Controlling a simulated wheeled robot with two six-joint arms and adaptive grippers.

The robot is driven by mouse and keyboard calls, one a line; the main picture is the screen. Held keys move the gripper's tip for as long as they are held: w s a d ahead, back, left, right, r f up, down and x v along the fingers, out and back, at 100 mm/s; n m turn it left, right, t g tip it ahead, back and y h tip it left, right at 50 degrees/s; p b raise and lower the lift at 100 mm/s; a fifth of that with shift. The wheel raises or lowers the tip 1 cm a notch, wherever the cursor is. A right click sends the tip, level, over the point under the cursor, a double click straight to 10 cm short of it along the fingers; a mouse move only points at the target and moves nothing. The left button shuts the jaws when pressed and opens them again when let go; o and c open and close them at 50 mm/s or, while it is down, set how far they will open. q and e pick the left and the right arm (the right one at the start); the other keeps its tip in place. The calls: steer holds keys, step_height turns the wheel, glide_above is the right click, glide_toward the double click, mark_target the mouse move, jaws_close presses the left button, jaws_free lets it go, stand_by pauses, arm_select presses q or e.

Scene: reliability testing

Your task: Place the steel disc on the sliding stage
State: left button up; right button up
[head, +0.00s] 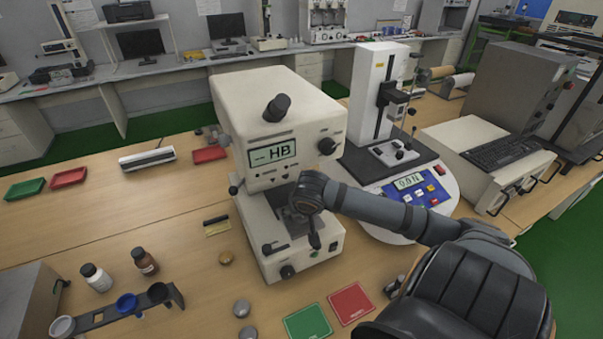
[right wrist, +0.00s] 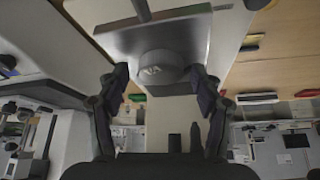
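A cream hardness tester (head: 278,122) with an "HB" display stands in the middle of the head view. My right gripper (head: 311,232) reaches into its front opening. The arm hides much of the stage area (head: 287,217) there. In the right wrist view, a dark grey round steel disc (right wrist: 163,70) lies against a flat metal stage plate (right wrist: 190,32). The fingers of my right gripper (right wrist: 163,84) are spread on either side of the disc, with small gaps visible. My left gripper is in neither view.
Two loose grey discs (head: 242,308) and a brass one (head: 225,257) lie on the wooden bench. Green (head: 307,322) and red (head: 351,303) mats lie in front of the tester. Bottles (head: 96,277) and a cup rack (head: 115,314) stand left. A white force tester (head: 376,92) stands right.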

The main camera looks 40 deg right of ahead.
steer(key=shift+a+r, duration=0.1)
steer(key=shift+r, duration=0.3)
arm_select(q)
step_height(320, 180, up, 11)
steer(key=p, duration=1)
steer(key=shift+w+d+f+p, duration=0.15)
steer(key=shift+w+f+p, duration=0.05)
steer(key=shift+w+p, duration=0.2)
arm_select(e)
steer(key=v, duration=1.1)
steer(key=shift+s+r, duration=0.25)
steer(key=shift+r, duration=0.05)
steer(key=shift+a+f, duration=0.1)
steer(key=shift+a, duration=0.05)
